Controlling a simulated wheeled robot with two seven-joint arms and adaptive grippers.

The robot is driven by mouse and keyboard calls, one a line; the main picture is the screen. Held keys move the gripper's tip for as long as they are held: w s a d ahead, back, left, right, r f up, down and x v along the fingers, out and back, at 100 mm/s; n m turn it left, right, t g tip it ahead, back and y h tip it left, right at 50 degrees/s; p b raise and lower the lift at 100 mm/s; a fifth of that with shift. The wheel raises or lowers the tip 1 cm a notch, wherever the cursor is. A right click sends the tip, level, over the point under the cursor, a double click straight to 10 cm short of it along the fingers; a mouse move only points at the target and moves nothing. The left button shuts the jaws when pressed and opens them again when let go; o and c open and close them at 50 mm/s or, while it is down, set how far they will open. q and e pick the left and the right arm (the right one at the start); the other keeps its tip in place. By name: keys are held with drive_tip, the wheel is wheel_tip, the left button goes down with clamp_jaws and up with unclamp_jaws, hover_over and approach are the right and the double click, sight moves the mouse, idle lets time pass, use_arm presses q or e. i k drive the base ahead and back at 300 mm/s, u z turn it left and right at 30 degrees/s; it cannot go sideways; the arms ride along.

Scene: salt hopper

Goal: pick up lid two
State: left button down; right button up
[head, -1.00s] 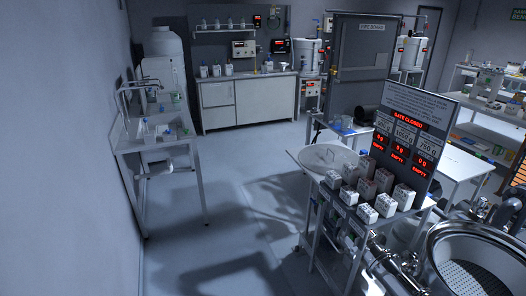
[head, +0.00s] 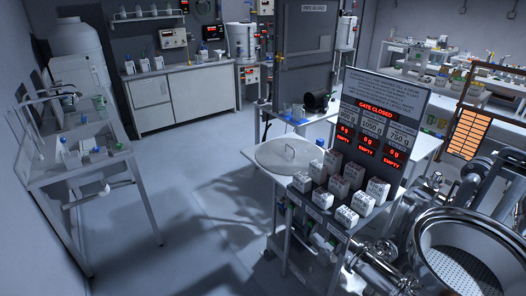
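A round grey lid (head: 272,153) with a thin handle on top lies flat at the left end of a narrow stand. No label on it can be read, so I cannot tell whether it is lid two. A large round metal vessel (head: 412,242) with a perforated plate inside stands open at the lower right. Neither of my grippers shows in the head view.
Several white boxes (head: 376,191) stand in rows on the stand, before a dark sign panel (head: 384,88) reading "GATE CLOSED". A sink bench (head: 48,172) is along the left wall. A white cabinet (head: 186,98) is at the back. The floor (head: 185,215) between is clear.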

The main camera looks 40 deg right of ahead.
sight(285, 156)
drive_tip(key=z, duration=0.2)
drive_tip(key=i, duration=1.1)
drive_tip(key=z, duration=0.5)
